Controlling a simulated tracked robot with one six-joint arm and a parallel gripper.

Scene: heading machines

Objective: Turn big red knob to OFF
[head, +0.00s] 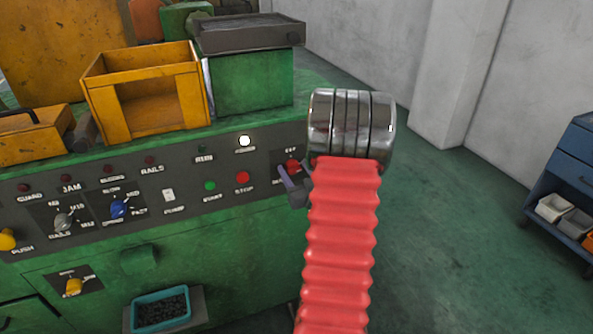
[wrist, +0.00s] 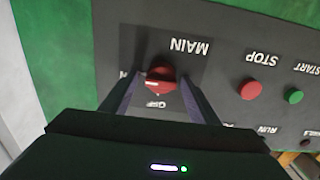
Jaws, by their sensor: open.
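The big red knob (wrist: 161,78) sits on a dark plate marked MAIN in the wrist view, which shows the panel upside down. Its white mark lies toward the left, where a label ending in N is partly covered by a finger. The OFF label lies just below the knob in that view. My gripper (wrist: 160,84) is open, with one dark finger on each side of the knob; I cannot tell whether they touch it. In the head view the knob (head: 292,166) shows beside my gripper (head: 297,180), partly hidden by the fingers and arm.
A red STOP button (wrist: 251,89) and a green START button (wrist: 293,96) are on the panel nearby. A blue selector knob (head: 119,209) and a grey one (head: 63,221) sit farther left. A yellow box (head: 105,115) stands on top. Open floor lies to the right.

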